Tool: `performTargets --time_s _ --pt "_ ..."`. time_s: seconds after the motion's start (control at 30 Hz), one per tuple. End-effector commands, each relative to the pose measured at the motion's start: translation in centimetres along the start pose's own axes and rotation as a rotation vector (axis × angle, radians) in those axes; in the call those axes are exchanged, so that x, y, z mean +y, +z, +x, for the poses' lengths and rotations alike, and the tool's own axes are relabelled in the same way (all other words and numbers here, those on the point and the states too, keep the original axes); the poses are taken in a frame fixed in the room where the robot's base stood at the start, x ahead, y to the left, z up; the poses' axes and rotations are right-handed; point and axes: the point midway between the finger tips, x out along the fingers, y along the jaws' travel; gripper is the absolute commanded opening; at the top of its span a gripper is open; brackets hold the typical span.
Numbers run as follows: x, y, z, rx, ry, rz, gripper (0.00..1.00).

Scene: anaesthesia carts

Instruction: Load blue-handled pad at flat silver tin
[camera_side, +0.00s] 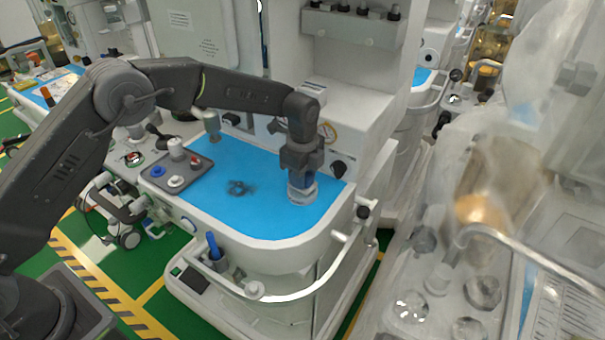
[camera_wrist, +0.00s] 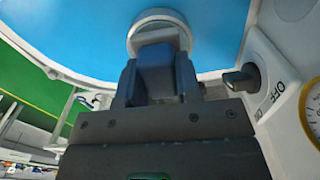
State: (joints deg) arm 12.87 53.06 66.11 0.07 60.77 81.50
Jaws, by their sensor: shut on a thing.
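My gripper (camera_side: 302,176) points down over the right part of the blue work surface (camera_side: 270,215). It is shut on the blue handle (camera_wrist: 155,70) of the pad, which shows between the fingers in the wrist view. The round flat silver tin (camera_wrist: 158,18) is directly beneath the handle; its pale rim also shows under my gripper in the side view (camera_side: 302,197). The pad's underside is hidden, and I cannot tell whether it touches the tin or is just above it.
A dark smudge (camera_side: 240,188) marks the blue surface left of the tin. A grey tray (camera_side: 205,168) with small knobs and a blue ring stands at the left. A black OFF switch (camera_wrist: 242,77) and gauge (camera_side: 327,132) are on the cart behind. A white rail (camera_side: 300,293) runs along the front.

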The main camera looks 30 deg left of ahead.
Motion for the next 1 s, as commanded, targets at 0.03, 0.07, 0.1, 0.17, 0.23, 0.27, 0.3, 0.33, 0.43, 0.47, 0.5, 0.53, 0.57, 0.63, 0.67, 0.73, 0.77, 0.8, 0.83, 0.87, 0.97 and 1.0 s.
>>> performTargets --time_s 0.03,0.07,0.1,0.17,0.23,0.27,0.3,0.33,0.43,0.47,0.5,0.53,0.57,0.63,0.67,0.73,0.77,0.8,0.83,0.87,0.97,1.0 --pt "0.01 0.00 0.08 0.000 0.000 0.000 0.12" --pt "0.01 0.00 0.12 0.000 0.000 0.000 0.12" --pt "0.01 0.00 0.17 0.000 0.001 0.000 0.12" --pt "0.01 0.00 0.24 0.000 0.001 0.000 0.12" --pt "0.01 0.00 0.32 0.000 0.001 0.000 0.12" --pt "0.01 0.00 0.36 0.000 0.001 0.000 0.12" --pt "0.01 0.00 0.41 0.000 0.001 0.000 0.12" --pt "0.01 0.00 0.44 0.000 0.001 0.000 0.12" --pt "0.02 0.00 0.56 0.000 0.001 0.000 0.12" --pt "0.02 0.00 0.60 0.000 0.001 0.000 0.12" --pt "0.02 0.00 0.65 0.000 0.001 0.000 0.12" --pt "0.02 0.00 0.68 0.000 0.001 0.000 0.12" --pt "0.02 0.00 0.72 0.000 0.001 0.000 0.12" --pt "0.01 0.00 0.75 0.000 0.001 0.000 0.12" --pt "0.01 0.00 0.74 0.000 0.001 0.000 0.12" --pt "0.01 0.00 0.74 0.000 0.001 0.000 0.12" --pt "0.01 0.00 0.74 0.000 0.001 0.000 0.12" --pt "0.01 0.00 0.74 0.000 0.001 0.000 0.12" --pt "0.01 0.00 0.74 0.000 0.001 0.000 0.12" --pt "0.01 0.00 0.74 0.000 0.001 0.000 0.12" --pt "0.01 0.00 0.76 0.000 0.001 0.000 0.12" --pt "0.01 0.00 0.78 0.000 0.001 0.000 0.12"
